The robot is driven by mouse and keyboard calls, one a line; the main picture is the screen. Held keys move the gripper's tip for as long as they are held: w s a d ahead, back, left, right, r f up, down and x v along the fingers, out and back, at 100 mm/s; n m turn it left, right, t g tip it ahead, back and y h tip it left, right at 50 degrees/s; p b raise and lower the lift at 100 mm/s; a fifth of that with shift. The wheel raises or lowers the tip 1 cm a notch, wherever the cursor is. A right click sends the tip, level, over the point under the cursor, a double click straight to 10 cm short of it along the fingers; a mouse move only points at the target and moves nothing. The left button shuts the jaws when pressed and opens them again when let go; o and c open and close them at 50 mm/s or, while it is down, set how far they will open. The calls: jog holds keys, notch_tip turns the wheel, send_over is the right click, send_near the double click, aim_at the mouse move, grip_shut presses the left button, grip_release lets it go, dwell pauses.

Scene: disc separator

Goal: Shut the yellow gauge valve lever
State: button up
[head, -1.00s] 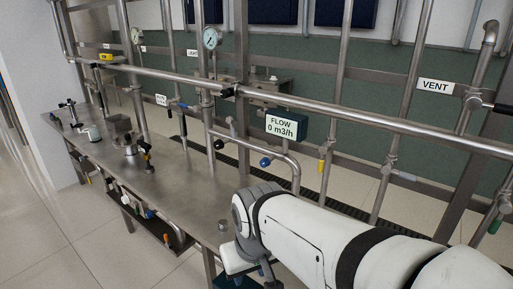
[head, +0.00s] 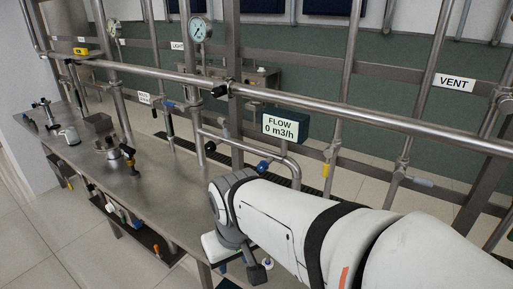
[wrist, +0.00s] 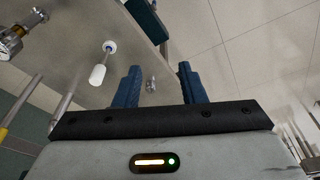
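Two yellow parts show in the head view. One is a small yellow block (head: 80,51) at the upper left, near the left gauge (head: 113,28). The other is a yellow lever or sleeve (head: 326,169) hanging on a vertical pipe right of the flow display. I cannot tell which is the gauge valve lever. A larger gauge (head: 200,29) stands at top centre. My gripper (wrist: 160,86) has its two blue fingers wide apart, with nothing between them. In the head view it hangs low beside the bench, mostly hidden by my arm, well apart from both yellow parts.
A steel bench (head: 165,195) carries several fittings. A long horizontal pipe (head: 380,118) crosses in front of upright pipes. The flow display (head: 285,126) reads 0 m3/h. A blue-ended handle (head: 263,166) is close to my arm. The wrist view shows a white handle (wrist: 97,75) and floor tiles.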

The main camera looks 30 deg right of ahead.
jog(key=w+d+n+g+h+p, duration=0.25)
jog(key=d+g+h, duration=0.2)
jog(key=d, duration=0.55)
jog(key=n+h+p, duration=0.7)
jog(key=n+h, duration=0.6)
jog(key=n, duration=0.1)
send_near(324, 167)
jog(key=d, duration=0.5)
jog(key=d+p, duration=0.1)
jog(key=d, duration=0.2)
jog(key=s+d, duration=0.1)
jog(key=d, duration=0.2)
jog(key=shift+s+p, duration=0.15)
jog(key=shift+p, duration=0.25)
jog(key=shift+c, duration=0.3)
jog(key=shift+f, duration=0.1)
grip_shut()
